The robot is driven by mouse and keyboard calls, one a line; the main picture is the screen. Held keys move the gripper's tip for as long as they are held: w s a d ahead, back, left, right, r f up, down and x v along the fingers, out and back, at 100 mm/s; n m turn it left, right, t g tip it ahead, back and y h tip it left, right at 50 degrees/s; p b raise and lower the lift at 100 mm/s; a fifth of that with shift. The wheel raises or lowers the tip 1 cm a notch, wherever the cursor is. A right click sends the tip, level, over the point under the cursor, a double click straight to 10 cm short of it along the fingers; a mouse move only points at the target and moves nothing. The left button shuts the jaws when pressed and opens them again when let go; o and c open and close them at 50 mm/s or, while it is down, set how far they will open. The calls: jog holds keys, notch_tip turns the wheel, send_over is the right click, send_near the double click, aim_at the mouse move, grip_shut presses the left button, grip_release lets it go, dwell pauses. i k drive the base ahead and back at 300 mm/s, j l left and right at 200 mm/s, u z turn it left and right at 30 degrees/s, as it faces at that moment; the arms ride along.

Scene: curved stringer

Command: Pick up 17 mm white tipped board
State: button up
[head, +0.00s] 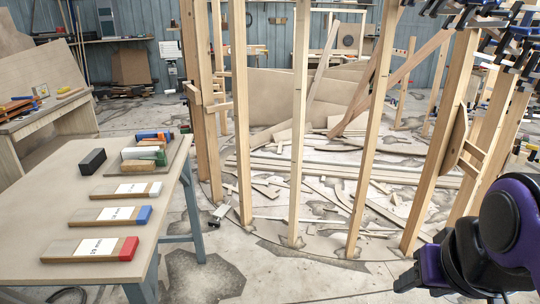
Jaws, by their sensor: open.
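The white-tipped board (108,190) lies flat on the table (60,235), with a pale label on its middle and its white tip at the right end. The label's writing is too small to read. It is the farthest of three similar boards, and nothing covers it. My gripper (408,281) shows at the lower right as a dark tip on a purple body, partly hidden by my arm. It is open, well to the right of the table and apart from the boards.
A blue-tipped board (90,216) and a red-tipped board (82,249) lie nearer on the table. A black block (92,161) and a tray (177,165) of coloured items sit behind. Upright wooden studs (298,120) stand right of the table. Scrap wood litters the floor.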

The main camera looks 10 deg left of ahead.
aim_at(150, 190)
jog(key=i+l+u, duration=0.1)
jog(key=i+u, duration=0.25)
jog(key=i+l+u, duration=0.35)
jog(key=i, duration=0.2)
jog(key=i+l+u, duration=0.2)
jog(key=u, duration=0.15)
jog(key=i+l+u, duration=0.4)
jog(key=j, duration=0.1)
